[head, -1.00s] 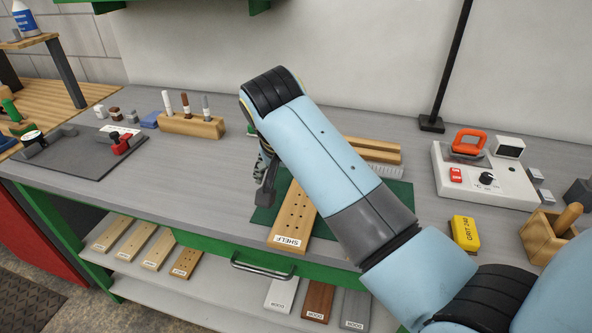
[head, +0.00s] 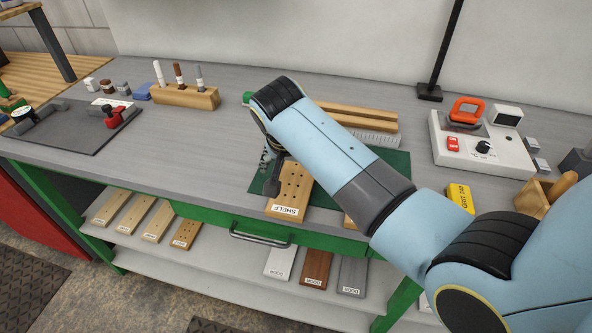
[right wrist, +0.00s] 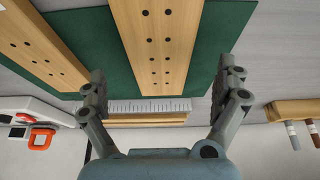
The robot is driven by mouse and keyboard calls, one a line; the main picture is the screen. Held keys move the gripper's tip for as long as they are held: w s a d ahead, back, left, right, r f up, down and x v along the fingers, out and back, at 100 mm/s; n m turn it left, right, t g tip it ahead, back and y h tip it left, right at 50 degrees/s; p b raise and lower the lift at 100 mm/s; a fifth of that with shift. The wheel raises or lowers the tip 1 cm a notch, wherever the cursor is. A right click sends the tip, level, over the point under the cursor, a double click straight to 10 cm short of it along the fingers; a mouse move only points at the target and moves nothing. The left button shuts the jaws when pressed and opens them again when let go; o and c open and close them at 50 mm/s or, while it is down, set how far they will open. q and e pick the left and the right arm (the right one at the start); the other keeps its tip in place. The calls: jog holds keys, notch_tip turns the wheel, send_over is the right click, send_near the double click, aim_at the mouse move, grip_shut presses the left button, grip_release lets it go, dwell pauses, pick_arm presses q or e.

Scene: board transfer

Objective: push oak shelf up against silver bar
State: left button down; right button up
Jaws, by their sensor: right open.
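The oak shelf (head: 289,195), a drilled board labelled SHELF, lies on a green mat (head: 396,160), its label end facing me. My arm hides its far part in the head view. My right gripper (head: 272,186) is low over the shelf's left side. In the right wrist view my open gripper (right wrist: 165,78) has one finger on each side of the shelf (right wrist: 160,50). The silver bar (right wrist: 150,106), marked like a ruler, lies across the shelf's far end; I cannot tell whether they touch. It also shows in the head view (head: 376,139). My left gripper is out of view.
A second drilled board (right wrist: 45,45) lies beside the shelf, mostly hidden by my arm in the head view. A wooden rail (head: 355,115) stands behind the bar. A yellow grit block (head: 460,197) and a pen block (head: 185,95) are on the bench.

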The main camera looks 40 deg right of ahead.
aim_at(297, 176)
jog(key=shift+x, duration=1.9)
jog(key=c, duration=1.4)
